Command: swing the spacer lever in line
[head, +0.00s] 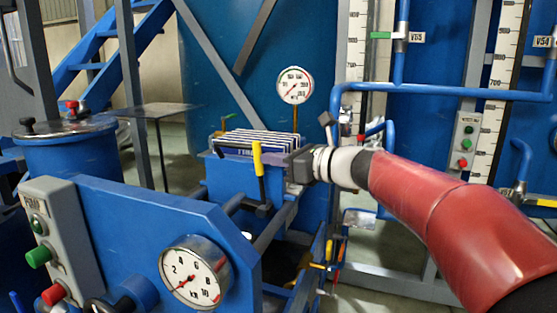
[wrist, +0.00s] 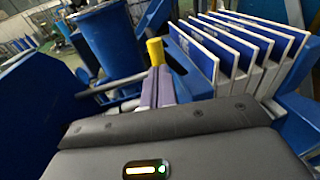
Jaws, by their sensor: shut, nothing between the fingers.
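The lever (head: 257,158) has a yellow grip and stands upright in the head view, in front of a blue box holding several blue and white plates (head: 262,138). I take it to be the spacer lever. Its yellow top also shows in the wrist view (wrist: 155,50). My gripper (head: 285,161) comes in from the right beside the lever. In the wrist view my fingers (wrist: 158,84) are shut together with nothing between them, pointing at the yellow grip. Whether they touch it I cannot tell. The lever's lower part is hidden in the wrist view.
A large dial gauge (head: 195,278) and a button box (head: 57,235) are at the front left. A smaller gauge (head: 295,86) stands behind the box. A blue lidded vessel (head: 72,160) is at the left. Plates (wrist: 245,50) stand close to my fingers' right.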

